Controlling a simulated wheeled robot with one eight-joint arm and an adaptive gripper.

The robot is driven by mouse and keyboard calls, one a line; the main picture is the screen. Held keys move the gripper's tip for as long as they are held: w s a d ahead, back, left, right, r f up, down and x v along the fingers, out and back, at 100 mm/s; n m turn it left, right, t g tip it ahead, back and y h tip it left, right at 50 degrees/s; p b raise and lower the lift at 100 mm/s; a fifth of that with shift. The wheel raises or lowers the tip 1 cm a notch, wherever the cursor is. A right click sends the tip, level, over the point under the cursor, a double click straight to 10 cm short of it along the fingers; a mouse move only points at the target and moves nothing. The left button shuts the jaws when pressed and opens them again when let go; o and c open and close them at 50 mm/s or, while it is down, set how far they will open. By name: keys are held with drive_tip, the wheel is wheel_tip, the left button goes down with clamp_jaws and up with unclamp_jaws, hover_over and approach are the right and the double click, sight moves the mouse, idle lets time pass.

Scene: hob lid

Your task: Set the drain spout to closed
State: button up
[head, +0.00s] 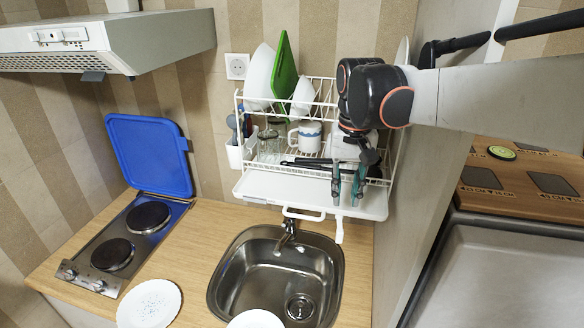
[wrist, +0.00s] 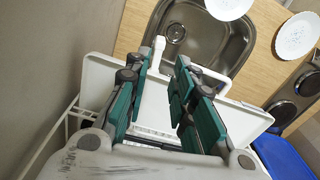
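The white drain spout (head: 339,230) sticks out from the front edge of the dish rack's drip tray (head: 260,188), right of a white loop handle (head: 303,215). It points toward the counter, beside the sink's back right corner. It also shows in the wrist view (wrist: 157,52), just past my fingertips. My gripper (head: 347,202) points down in front of the rack's right part, a little above the spout. In the wrist view my gripper (wrist: 163,62) has its teal-padded fingers apart, with nothing held between them.
The metal sink (head: 278,275) and its tap (head: 287,232) lie below the tray. The rack (head: 315,95) holds plates, a green board, glasses and a mug. A hob with its blue lid (head: 150,155) raised stands left. A tall panel closes the right side.

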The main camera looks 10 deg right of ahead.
sight(340, 231)
drive_tip(key=f+b, duration=0.1)
drive_tip(key=f, duration=1.2)
drive_tip(key=shift+w+f, duration=0.2)
clamp_jaws()
